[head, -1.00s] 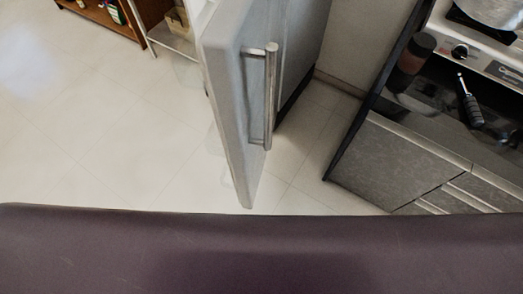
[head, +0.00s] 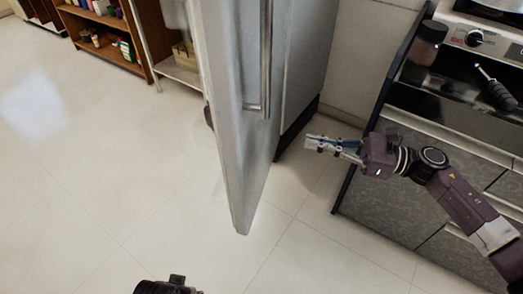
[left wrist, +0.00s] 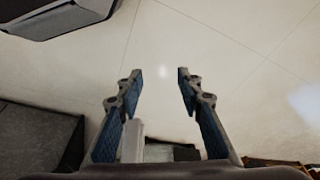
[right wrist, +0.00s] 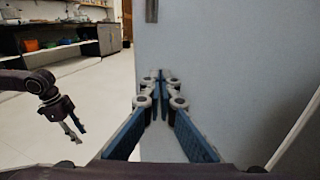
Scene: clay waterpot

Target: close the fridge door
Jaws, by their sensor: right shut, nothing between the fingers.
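The fridge door (head: 228,110) stands open in the middle of the head view, its lower front corner over bare floor. Its long metal handle (head: 266,60) faces right, toward the fridge body (head: 305,65). My right gripper (head: 309,143) is right of the door, apart from the handle, shut and empty. In the right wrist view its fingers (right wrist: 158,80) meet in front of the pale door surface (right wrist: 230,70); I cannot tell whether they touch it. My left gripper (left wrist: 156,78) is open and empty over floor in the left wrist view. Only a dark part of that arm shows in the head view.
A counter (head: 400,190) with a stove and a dark jar (head: 425,48) stands to the right, close to my right arm. Shelves (head: 115,45) stand at the back left. The floor (head: 110,160) left of the door is clear.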

